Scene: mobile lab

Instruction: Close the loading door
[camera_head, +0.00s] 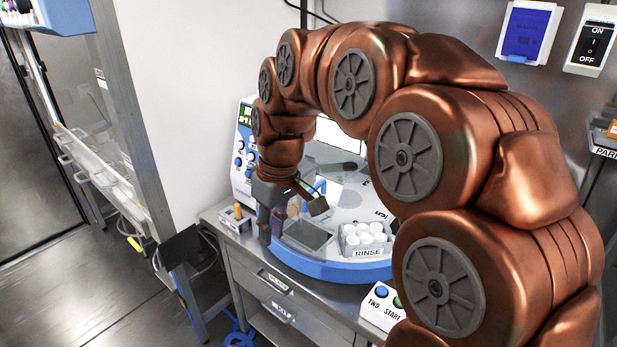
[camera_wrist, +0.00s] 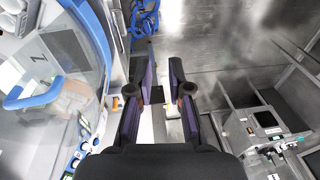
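A rounded machine with a pale deck and a blue rim (camera_head: 335,271) stands on the steel bench. I take the clear panel with a blue handle (camera_wrist: 32,93) at the left of the wrist view as the loading door. The blue handle also shows in the head view (camera_head: 316,187), partly behind my gripper. I cannot tell how far the door stands open. My gripper (camera_head: 272,226) points down at the machine's left front edge. In the wrist view my gripper (camera_wrist: 162,68) has its fingers apart with nothing between them, to the right of the handle and clear of it.
A white rack of round white caps marked RINSE (camera_head: 366,238) sits on the deck's right side. A button box marked TWO and START (camera_head: 383,309) stands at the bench front. A small grey box with an orange top (camera_head: 236,216) is at the bench's left. Floor at left is open.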

